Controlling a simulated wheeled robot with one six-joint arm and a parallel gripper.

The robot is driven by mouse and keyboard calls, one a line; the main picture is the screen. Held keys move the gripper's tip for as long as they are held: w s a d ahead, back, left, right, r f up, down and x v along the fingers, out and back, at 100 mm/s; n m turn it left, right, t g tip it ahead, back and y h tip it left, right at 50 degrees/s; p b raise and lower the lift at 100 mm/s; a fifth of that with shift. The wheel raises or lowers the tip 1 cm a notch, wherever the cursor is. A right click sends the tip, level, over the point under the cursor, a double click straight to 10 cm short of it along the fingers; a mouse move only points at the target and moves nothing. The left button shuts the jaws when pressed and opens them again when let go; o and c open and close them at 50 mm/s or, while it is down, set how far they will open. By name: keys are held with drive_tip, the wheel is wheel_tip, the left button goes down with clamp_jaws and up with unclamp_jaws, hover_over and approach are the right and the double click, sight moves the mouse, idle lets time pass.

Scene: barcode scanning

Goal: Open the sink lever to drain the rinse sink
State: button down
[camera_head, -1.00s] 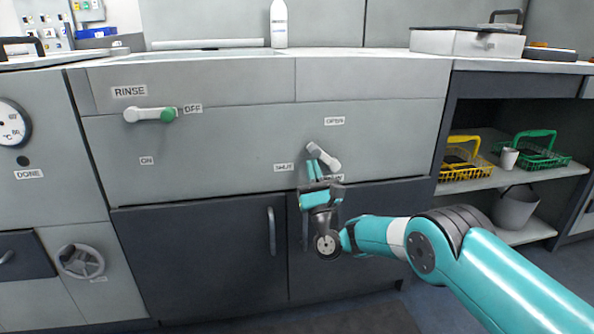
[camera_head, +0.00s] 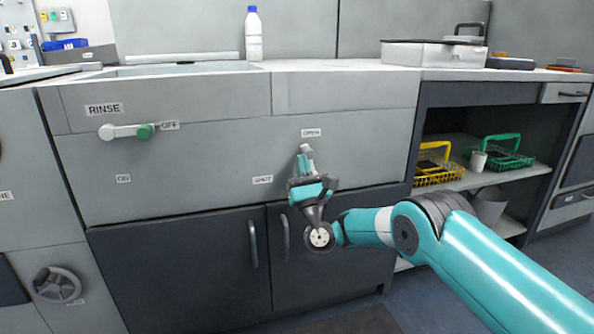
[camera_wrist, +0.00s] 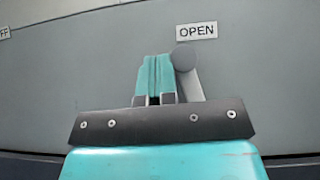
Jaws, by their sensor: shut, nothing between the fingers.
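The sink lever (camera_head: 306,152) is a light grey handle on the front panel. It stands nearly upright, its free end just below the OPEN label (camera_head: 311,132). The SHUT label (camera_head: 263,179) is to its lower left. In the wrist view the lever's rounded end (camera_wrist: 184,57) is just below and left of the OPEN label (camera_wrist: 196,30). My gripper (camera_head: 301,166) is shut and empty. Its teal fingers (camera_wrist: 154,70) are immediately left of the lever's end, close against it; contact is hard to confirm. My gripper hides the lever's lower part. The rinse sink (camera_head: 190,69) is above; its inside is barely visible.
A green-tipped RINSE lever (camera_head: 128,131) points right to OFF. Dark cupboard doors (camera_head: 185,270) with handles are below. A white bottle (camera_head: 253,34) stands on the counter. An open shelf (camera_head: 455,180) with yellow and green baskets is at the right.

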drive_tip(key=m+h+p, duration=0.1)
drive_tip(key=p, duration=0.1)
drive_tip(key=d+r+m+t+h+p, duration=0.1)
drive_tip(key=m+h+p, duration=0.1)
drive_tip(key=p, duration=0.1)
drive_tip(key=shift+w, duration=0.2)
drive_tip(key=shift+d+m+h, duration=0.1)
drive_tip(key=shift+m+h, duration=0.2)
drive_tip(key=shift+f, duration=0.2)
